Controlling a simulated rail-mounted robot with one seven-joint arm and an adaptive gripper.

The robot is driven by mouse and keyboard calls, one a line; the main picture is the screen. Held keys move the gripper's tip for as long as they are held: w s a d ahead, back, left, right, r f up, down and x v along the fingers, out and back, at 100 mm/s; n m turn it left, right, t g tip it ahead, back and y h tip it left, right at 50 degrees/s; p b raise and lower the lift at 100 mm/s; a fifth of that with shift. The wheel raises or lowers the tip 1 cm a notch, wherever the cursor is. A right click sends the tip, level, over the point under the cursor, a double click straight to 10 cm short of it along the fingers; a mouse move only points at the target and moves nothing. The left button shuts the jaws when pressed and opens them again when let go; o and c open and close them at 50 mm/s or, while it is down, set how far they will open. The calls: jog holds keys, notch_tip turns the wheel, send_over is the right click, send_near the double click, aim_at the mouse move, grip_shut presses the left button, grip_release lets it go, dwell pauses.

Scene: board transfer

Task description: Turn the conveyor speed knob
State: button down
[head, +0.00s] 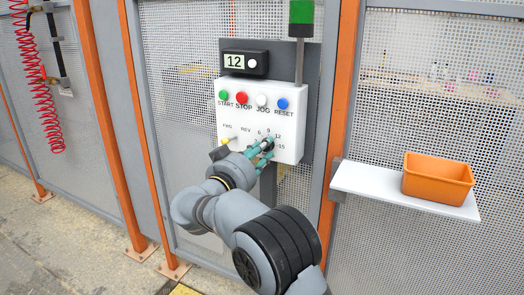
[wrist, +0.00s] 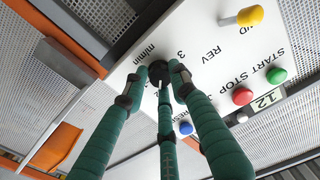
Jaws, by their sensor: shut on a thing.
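The black speed knob (head: 268,142) sits at the lower right of the white control panel (head: 240,160), ringed by printed numbers. In the wrist view the dark knob (wrist: 158,72) is between my fingertips and mostly hidden by them. My gripper (head: 264,150) has green fingers and is shut on the knob; they also show in the wrist view (wrist: 158,80). The small display (head: 236,62) above the panel reads 12.
Green (head: 224,96), red (head: 242,98), white and blue (head: 283,103) buttons line the panel above the knob. A yellow-tipped FWD/REV switch (head: 229,140) is to its left. An orange bin (head: 437,178) stands on a white shelf (head: 370,184) at right. Mesh fencing stands behind.

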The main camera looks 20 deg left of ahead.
jog(key=shift+f+n+b, duration=0.25)
jog(key=shift+n+b, duration=0.05)
jog(key=shift+f+n+b, duration=0.15)
jog(key=shift+n+b, duration=0.65)
jog(key=shift+b, duration=0.15)
jog(key=n+b, duration=0.2)
jog(key=n, duration=0.3)
jog(key=shift+b, duration=0.4)
jog(key=n, duration=0.5)
jog(key=shift+d+n, duration=0.15)
jog(key=shift+n, duration=0.25)
jog(key=n, duration=0.4)
jog(key=shift+r+n, duration=0.2)
jog(key=shift+n, duration=0.1)
jog(key=shift+p, duration=0.3)
jog(key=c, duration=1.5)
grip_release()
jog(key=shift+w+d+r, duration=0.1)
jog(key=shift+o, duration=0.5)
jog(key=shift+r, duration=0.1)
